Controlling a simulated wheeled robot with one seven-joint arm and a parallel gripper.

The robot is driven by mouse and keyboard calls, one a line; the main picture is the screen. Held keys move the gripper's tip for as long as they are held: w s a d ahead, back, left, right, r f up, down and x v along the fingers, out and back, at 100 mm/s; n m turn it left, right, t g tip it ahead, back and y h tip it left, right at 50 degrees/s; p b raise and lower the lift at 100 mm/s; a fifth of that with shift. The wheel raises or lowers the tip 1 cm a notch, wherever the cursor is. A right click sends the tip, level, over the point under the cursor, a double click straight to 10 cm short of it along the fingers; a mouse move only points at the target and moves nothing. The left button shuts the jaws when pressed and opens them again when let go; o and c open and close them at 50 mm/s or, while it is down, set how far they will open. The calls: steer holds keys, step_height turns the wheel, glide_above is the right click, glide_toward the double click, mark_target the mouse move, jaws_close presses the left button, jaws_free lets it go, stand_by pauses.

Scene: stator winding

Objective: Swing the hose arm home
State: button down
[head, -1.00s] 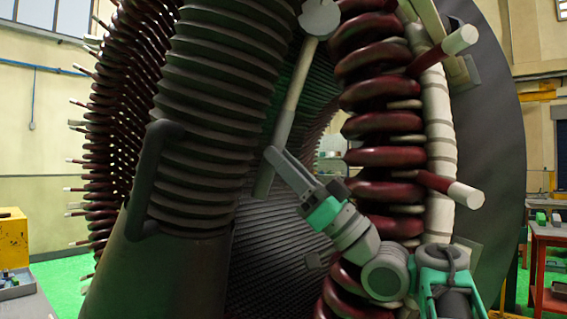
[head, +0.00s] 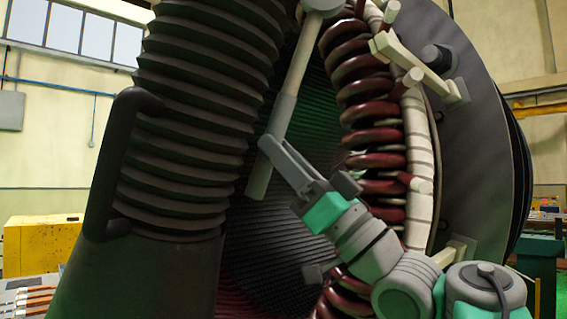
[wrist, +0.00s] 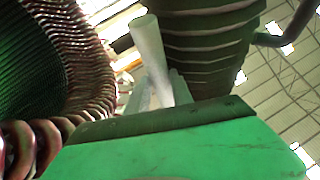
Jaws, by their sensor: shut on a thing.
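A pale rod (head: 300,68) hangs at a slant from a round pale hub (head: 323,5) at the top of the head view. Its lower end is a thicker grey grip (head: 259,180). My gripper (head: 270,150) is shut on this grip, with the grip's end sticking out below the fingers. In the wrist view the pale grip (wrist: 148,45) stands between the fingers (wrist: 160,92). A thick dark ribbed hose (head: 195,110) with a black loop handle (head: 118,150) stands left of the rod. Where the hub joins the hose is out of view.
The large stator (head: 475,150) with dark red coils (head: 360,90) rises close behind and right of my arm. Pale brackets (head: 415,58) jut from its rim. A yellow cabinet (head: 42,245) stands at the far left, and a dark green bench (head: 540,265) at the right.

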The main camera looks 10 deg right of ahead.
steer(key=shift+s+r, duration=0.1)
steer(key=shift+s, duration=0.05)
steer(key=c, duration=1.1)
jaws_free()
